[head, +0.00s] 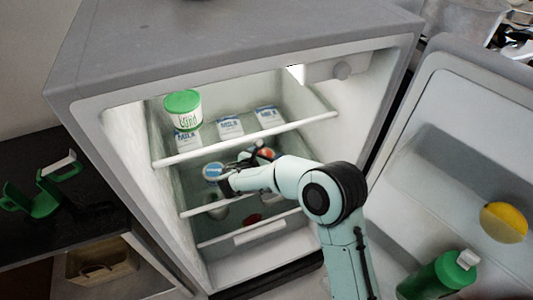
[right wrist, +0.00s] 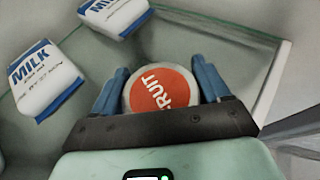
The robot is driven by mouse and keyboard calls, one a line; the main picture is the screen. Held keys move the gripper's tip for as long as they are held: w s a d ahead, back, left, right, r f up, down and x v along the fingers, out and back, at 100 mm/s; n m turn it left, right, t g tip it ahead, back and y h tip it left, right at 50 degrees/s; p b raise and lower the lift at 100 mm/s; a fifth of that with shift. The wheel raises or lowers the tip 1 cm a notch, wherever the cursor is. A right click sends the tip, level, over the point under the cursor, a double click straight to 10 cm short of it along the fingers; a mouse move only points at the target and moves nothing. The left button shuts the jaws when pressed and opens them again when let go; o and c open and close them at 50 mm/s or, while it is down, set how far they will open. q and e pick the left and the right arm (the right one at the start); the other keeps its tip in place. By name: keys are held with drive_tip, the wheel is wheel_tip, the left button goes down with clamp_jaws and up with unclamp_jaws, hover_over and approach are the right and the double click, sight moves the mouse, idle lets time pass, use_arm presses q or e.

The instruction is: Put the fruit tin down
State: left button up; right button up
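The fruit tin (right wrist: 160,92) has a round orange-red top with white "FRUIT" lettering and a pale rim. In the right wrist view it sits between the blue fingers of my right gripper (right wrist: 161,80), which close in on both sides. In the head view the right arm reaches into the open fridge, and the gripper (head: 248,161) is at the middle shelf level. The tin (head: 267,153) shows there as a small red and white patch, partly hidden by the arm. Whether its underside touches the shelf is hidden. My left gripper is not in view.
Several milk cartons (head: 230,127) and a green-and-white tub (head: 183,110) stand in the fridge. A glass shelf edge (right wrist: 272,85) runs close right of the tin. The open door (head: 440,150) stands right, holding a green bottle (head: 440,276).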

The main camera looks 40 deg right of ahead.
drive_tip(key=o, duration=0.4)
drive_tip(key=shift+r, duration=0.25)
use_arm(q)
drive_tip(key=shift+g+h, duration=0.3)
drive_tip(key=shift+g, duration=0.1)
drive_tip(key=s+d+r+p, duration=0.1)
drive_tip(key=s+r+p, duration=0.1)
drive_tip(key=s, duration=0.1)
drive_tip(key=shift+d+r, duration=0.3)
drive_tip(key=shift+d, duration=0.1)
use_arm(e)
drive_tip(key=v, duration=1.2)
